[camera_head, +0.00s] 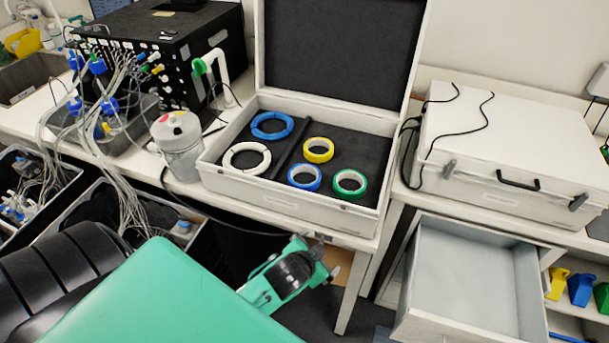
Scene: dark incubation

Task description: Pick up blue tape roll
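A blue tape roll (304,187) lies flat in the open white case (285,205), in its right part at the front. A yellow tape roll (318,157) lies just behind it and a green tape roll (349,190) to its right. A thinner blue ring (272,135) and a white ring (246,172) lie in the left part of the case. My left gripper (317,263) is in front of and below the case, apart from the rolls. Its fingers are too small and turned to tell open from shut. My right gripper is not in view.
The case lid (340,55) stands up at the back. A closed white case (510,150) with a black cable is on the right, above an open drawer (470,285).

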